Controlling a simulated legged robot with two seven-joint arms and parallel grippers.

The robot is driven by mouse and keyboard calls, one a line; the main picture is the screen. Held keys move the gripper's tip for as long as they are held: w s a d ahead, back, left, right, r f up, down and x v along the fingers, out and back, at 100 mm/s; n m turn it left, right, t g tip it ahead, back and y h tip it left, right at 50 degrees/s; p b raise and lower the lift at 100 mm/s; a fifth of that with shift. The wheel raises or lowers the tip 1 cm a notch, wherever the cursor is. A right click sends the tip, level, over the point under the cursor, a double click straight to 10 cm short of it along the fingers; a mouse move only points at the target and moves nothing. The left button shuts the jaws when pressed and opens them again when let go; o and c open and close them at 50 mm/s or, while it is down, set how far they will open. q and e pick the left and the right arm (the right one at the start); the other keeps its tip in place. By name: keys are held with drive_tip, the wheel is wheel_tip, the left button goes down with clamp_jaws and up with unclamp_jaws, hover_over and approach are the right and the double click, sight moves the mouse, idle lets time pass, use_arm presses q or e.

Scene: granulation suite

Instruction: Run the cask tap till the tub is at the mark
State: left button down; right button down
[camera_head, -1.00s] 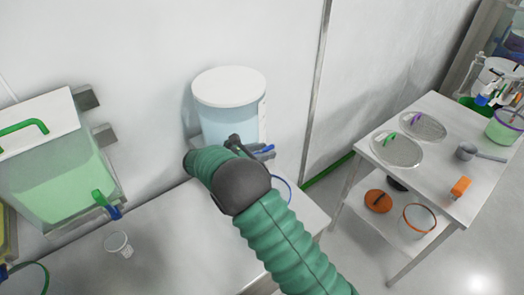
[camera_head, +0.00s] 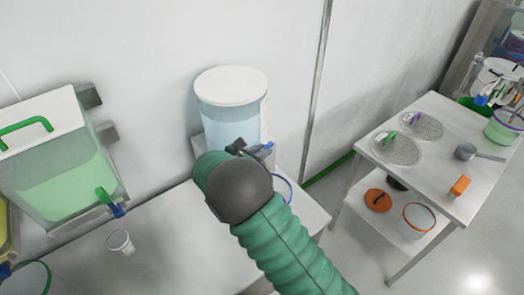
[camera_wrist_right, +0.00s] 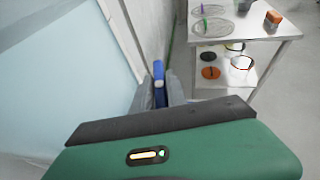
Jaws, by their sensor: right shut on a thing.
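The cask (camera_head: 229,120) is a clear cylinder with a white lid and pale blue liquid, standing against the wall in the head view. Its blue tap handle (camera_head: 266,148) shows at its lower right; the handle also shows upright between my fingers in the wrist view (camera_wrist_right: 158,70). My right gripper (camera_head: 240,147) is at the tap, shut on the handle; its fingers also show in the wrist view (camera_wrist_right: 160,92). A tub with a blue rim (camera_head: 289,187) is below the tap, mostly hidden by my right arm. Its level and mark cannot be seen. My left gripper is not in view.
A green-liquid tank (camera_head: 60,170) with its own tap is on the left. A side table (camera_head: 440,190) at right holds sieves (camera_head: 398,150), a scoop (camera_head: 466,152) and an orange block (camera_head: 460,186).

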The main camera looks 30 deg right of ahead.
drive_tip(key=shift+a+f+n+t+b, duration=0.1)
drive_tip(key=shift+f+n+t+b, duration=0.05)
drive_tip(key=shift+n+t+b, duration=0.45)
drive_tip(key=shift+n+t+y, duration=0.4)
drive_tip(key=shift+t+y, duration=0.1)
drive_tip(key=shift+r, duration=0.25)
drive_tip(key=c, duration=1.4)
unclamp_jaws()
